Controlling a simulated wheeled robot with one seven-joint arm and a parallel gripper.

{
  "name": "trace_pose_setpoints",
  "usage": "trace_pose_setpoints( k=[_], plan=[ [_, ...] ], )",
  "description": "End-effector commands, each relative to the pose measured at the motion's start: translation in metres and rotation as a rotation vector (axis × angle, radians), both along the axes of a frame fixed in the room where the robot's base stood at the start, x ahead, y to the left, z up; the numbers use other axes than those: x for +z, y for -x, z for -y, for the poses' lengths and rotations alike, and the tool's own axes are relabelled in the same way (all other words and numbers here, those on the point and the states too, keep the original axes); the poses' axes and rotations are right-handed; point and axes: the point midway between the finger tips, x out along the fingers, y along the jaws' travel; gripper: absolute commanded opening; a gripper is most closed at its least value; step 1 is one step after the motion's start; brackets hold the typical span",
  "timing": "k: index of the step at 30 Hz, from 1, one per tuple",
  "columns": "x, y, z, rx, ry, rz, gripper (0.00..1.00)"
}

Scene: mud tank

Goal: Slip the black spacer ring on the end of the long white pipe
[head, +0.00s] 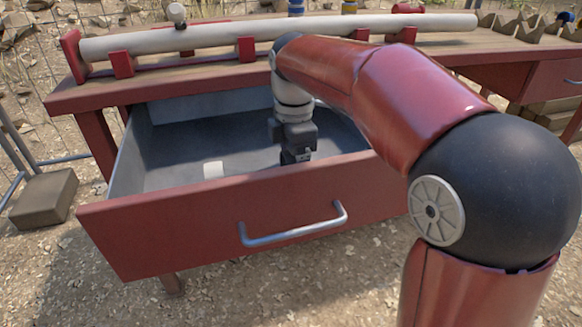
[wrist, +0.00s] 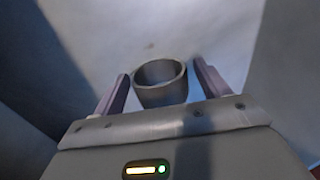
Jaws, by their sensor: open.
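The black spacer ring (wrist: 160,95) shows in the wrist view as a dark grey open ring, seen into its mouth. It lies in the open drawer, between the two spread fingers of my gripper (wrist: 162,84), with a gap to each finger. I cannot tell how deep the fingers reach around it. In the head view my gripper (head: 295,156) points down into the drawer; the ring is hidden there. The long white pipe (head: 330,27) lies across red holders on the workbench. Its left end is close to a red end plate (head: 74,57); its right end extends past the holders.
The drawer (head: 200,228) is pulled out, with raised walls and a red front with a metal handle. A small white piece (head: 213,170) lies inside it, left of my gripper. A toothed wooden rack (head: 530,30) and bottles stand on the bench (head: 75,93).

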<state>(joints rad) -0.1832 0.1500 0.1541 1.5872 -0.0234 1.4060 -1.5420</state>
Motion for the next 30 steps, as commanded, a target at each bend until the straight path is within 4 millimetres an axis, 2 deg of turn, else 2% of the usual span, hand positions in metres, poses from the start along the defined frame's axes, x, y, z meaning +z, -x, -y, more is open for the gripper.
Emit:
trace_pose_setpoints(
  k=[4,9,12,17,30],
  plan=[
    [0.001,0.000,0.000,0.000,0.000,0.000,0.72],
    [0.001,0.000,0.000,0.000,0.000,0.000,0.50],
    [0.001,0.000,0.000,0.000,0.000,0.000,0.40],
    [0.004,0.000,0.000,0.000,0.000,0.000,0.40],
    [0.048,0.000,0.000,0.000,0.000,0.000,0.40]
  ],
)
